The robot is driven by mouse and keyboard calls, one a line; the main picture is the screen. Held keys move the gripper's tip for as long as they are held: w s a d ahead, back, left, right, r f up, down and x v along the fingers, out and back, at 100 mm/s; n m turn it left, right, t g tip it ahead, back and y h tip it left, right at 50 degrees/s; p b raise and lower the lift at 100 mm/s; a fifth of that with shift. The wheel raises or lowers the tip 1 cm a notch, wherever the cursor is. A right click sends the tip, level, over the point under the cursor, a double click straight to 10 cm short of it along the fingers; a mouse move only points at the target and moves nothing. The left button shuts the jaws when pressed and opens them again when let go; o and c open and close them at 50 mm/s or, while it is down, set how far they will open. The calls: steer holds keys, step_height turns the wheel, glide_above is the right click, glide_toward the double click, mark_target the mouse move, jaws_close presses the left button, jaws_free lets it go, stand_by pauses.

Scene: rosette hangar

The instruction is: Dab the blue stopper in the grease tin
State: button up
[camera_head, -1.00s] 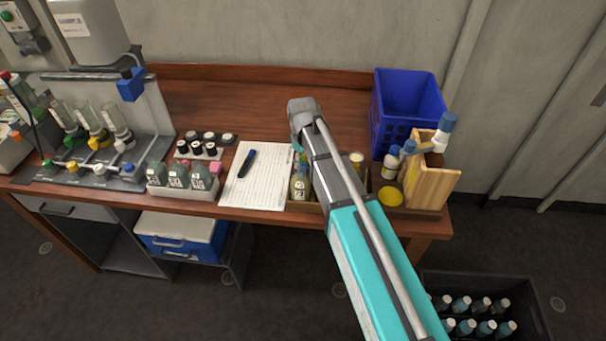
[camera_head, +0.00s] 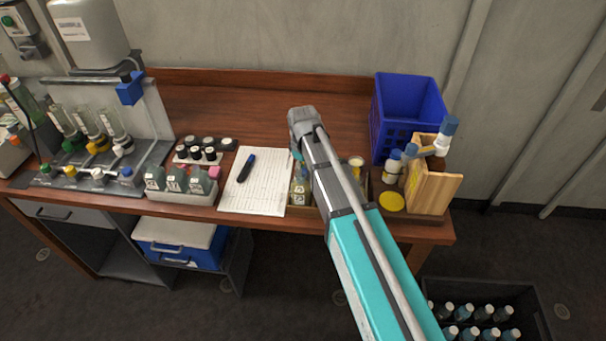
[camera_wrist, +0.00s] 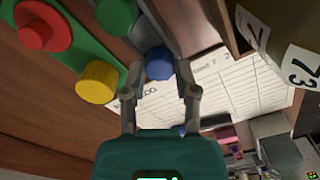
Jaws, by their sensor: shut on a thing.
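In the wrist view my gripper (camera_wrist: 159,78) is shut on the blue stopper (camera_wrist: 159,62), a round blue piece between the fingertips. In the head view my own arm hides the fingers and the stopper. A flat, round, yellow-topped thing (camera_head: 391,202) at the right front of the bench looks like the grease tin. It lies right of my arm, apart from the gripper. The wrist view does not show it.
The wrist view shows red (camera_wrist: 44,27), yellow (camera_wrist: 96,82) and green (camera_wrist: 117,15) round pieces close beside the stopper. Numbered bottles (camera_wrist: 300,65) stand near. A wooden block (camera_head: 432,180), capped bottles (camera_head: 392,168) and a blue crate (camera_head: 408,112) stand at the right. The back middle is clear.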

steer(key=shift+r, duration=0.15)
steer(key=shift+r+p, duration=1.9)
steer(key=shift+p, duration=0.1)
steer(key=shift+w+d, duration=0.3)
steer(key=shift+d, duration=0.15)
steer(key=w+d, duration=0.2)
steer(key=d, duration=0.3)
steer(key=w+d, duration=0.3)
steer(key=d, duration=0.3)
steer(key=w+d, duration=0.3)
steer(key=d, duration=0.2)
steer(key=shift+d+r, duration=0.15)
steer(key=shift+d, duration=0.25)
steer(key=shift+f, duration=0.2)
steer(key=shift+f+b, duration=1.25)
steer(key=shift+f+b, duration=0.45)
steer(key=shift+b, duration=0.05)
stand_by(1.5)
